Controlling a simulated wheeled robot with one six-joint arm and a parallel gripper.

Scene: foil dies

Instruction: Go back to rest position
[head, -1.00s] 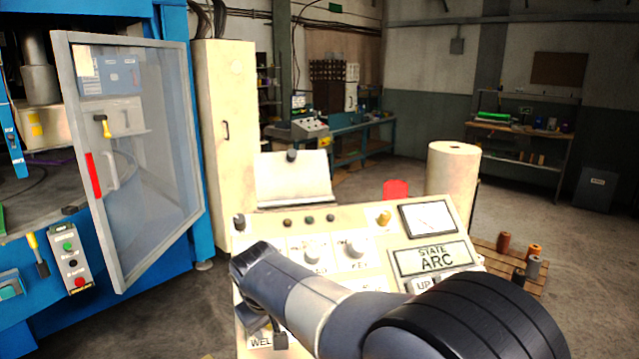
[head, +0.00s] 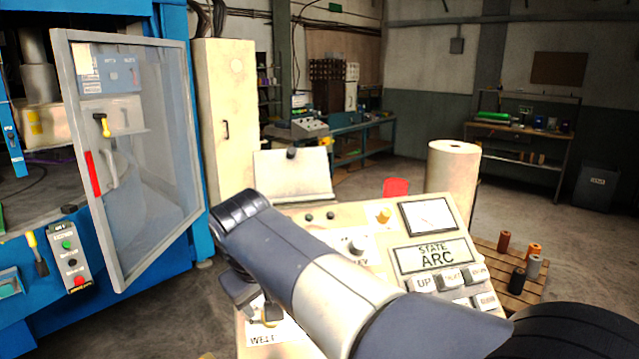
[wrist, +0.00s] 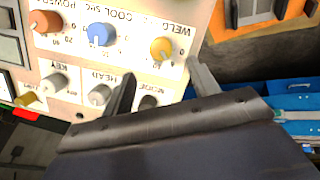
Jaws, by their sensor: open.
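My gripper (wrist: 163,88) shows in the wrist view with its two fingers apart and nothing between them. It is over the cream control panel (wrist: 72,74), which appears upside down there. A yellow WELD knob (wrist: 161,50), a blue COOL knob (wrist: 98,35) and an orange POWER knob (wrist: 46,21) show on the panel. I cannot tell whether a fingertip touches it. In the head view my arm crosses the left part of the panel (head: 376,237), and the fingers are not clearly visible.
A blue machine (head: 172,262) with a hinged clear door (head: 150,170) standing open is at left. A cream cabinet (head: 226,135) stands behind. A wooden pallet (head: 526,289) with several small cylinders lies right of the panel. A red bin (head: 396,187) and open floor are beyond.

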